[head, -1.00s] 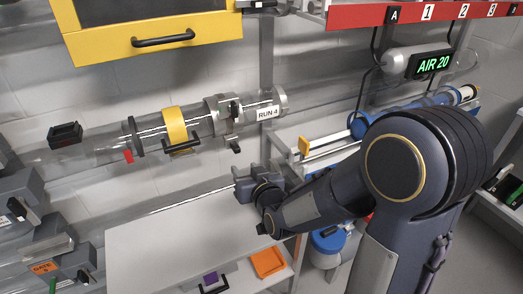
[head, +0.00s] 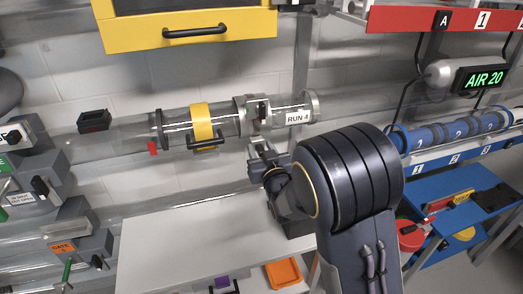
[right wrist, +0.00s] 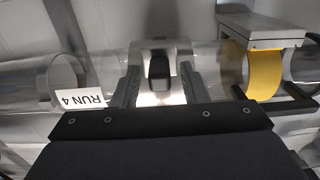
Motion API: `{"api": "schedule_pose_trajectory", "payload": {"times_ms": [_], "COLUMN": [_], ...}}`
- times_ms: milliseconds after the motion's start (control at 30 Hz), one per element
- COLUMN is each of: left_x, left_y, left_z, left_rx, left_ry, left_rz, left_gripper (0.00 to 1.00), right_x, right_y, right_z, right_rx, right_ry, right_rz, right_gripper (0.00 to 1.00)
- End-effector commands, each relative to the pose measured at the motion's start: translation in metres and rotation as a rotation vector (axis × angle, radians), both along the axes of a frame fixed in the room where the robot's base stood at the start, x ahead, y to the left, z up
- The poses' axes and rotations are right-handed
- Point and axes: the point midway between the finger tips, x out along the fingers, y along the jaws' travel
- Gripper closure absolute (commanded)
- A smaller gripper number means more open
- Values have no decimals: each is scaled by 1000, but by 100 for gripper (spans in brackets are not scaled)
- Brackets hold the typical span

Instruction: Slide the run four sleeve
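The clear run four tube, with its white RUN 4 label (head: 298,117), runs along the wall. A metal sleeve (head: 241,104) with a dark knob sits around it, left of the label. In the right wrist view the sleeve (right wrist: 158,48) is in the middle and its dark knob (right wrist: 159,70) lies between my right gripper's fingers. My right gripper (head: 257,149) is just below the sleeve in the head view. Its fingers (right wrist: 158,92) are apart, with gaps beside the knob. Whether they touch the sleeve is hard to tell. My left gripper is out of view.
A yellow band (head: 203,120) with a black handle is around the tube, left of the sleeve. A yellow cabinet (head: 190,32) hangs above. A white table (head: 190,245) is below.

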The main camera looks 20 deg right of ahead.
Motion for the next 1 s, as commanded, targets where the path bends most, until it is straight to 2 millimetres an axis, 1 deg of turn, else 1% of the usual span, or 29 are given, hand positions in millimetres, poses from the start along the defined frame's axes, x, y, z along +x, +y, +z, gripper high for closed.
{"api": "schedule_pose_trajectory", "payload": {"times_ms": [133,167,400,467,633,700,767,900,1000], "left_x": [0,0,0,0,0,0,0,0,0], "left_y": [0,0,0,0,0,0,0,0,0], "left_z": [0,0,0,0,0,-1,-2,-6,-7], "left_rx": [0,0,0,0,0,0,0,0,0], "left_ry": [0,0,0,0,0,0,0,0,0], "left_rz": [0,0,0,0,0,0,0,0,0], "left_gripper": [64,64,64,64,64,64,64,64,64], "right_x": [0,0,0,0,0,0,0,-1,-2], "right_y": [0,0,0,0,0,3,11,35,43], "right_z": [0,0,0,0,0,0,0,0,0], "right_rx": [0,0,1,1,1,1,2,2,1], "right_ry": [0,0,0,0,0,-1,-2,-4,-2], "right_rz": [0,0,0,0,0,1,3,5,3], "right_gripper": [60,63,94,100,100,100,100,100,100]}}
